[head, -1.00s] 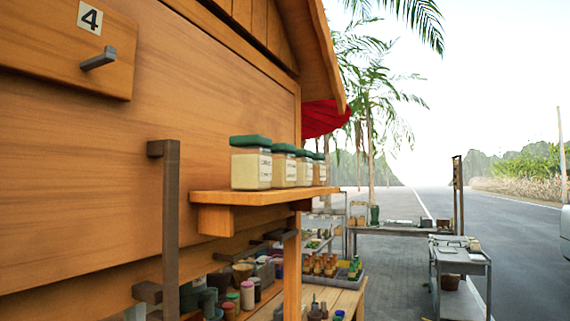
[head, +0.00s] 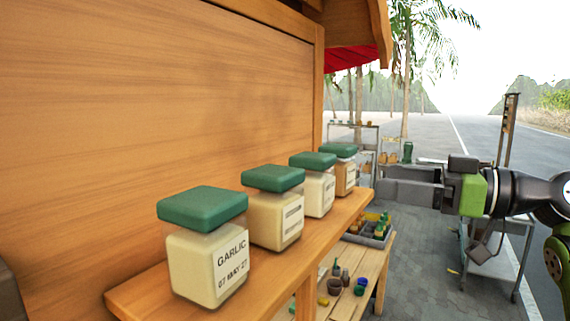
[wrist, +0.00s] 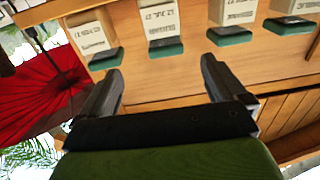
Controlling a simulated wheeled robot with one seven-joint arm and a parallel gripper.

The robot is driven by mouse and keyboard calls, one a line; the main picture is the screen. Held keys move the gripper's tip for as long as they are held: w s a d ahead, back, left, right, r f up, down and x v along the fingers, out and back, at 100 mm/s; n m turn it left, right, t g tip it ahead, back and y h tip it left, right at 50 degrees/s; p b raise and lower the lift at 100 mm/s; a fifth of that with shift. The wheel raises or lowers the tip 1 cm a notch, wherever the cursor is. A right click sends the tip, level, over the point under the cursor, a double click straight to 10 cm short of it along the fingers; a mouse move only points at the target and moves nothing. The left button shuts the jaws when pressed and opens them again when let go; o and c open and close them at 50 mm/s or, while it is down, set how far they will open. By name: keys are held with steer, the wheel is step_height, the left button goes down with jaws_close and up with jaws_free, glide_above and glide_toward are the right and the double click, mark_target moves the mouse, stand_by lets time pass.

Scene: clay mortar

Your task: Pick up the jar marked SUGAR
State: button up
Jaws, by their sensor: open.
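Several square clear jars with green lids stand upright in a row on a wooden shelf. The nearest jar (head: 208,262) is labelled GARLIC, 07 MAY 27. Behind it are a second jar (head: 272,222), a third jar (head: 313,192) and a farther jar with browner contents (head: 344,180). Their names are too small to read, so I cannot tell which is SUGAR. The wrist view shows the jars upside down, including a jar at left (wrist: 92,33) and another beside it (wrist: 160,22). My gripper (head: 382,182) is open and empty, apart from the jars; its spread fingers also show in the wrist view (wrist: 160,70).
The wooden shelf (head: 150,292) projects from a plank wall (head: 150,100). Below stands a low wooden table (head: 370,285) with small bottles and a grey tray (head: 372,235). A red umbrella (head: 345,58) and metal racks are beyond.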

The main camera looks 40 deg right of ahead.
mark_target(311, 172)
steer(key=x, duration=0.7)
steer(key=p+x, duration=0.1)
steer(key=x, duration=0.7)
steer(key=shift+s+a+f, duration=0.15)
steer(key=shift+a, duration=0.05)
steer(key=shift+s, duration=0.3)
steer(key=c, duration=1.2)
steer(key=shift+c, duration=0.2)
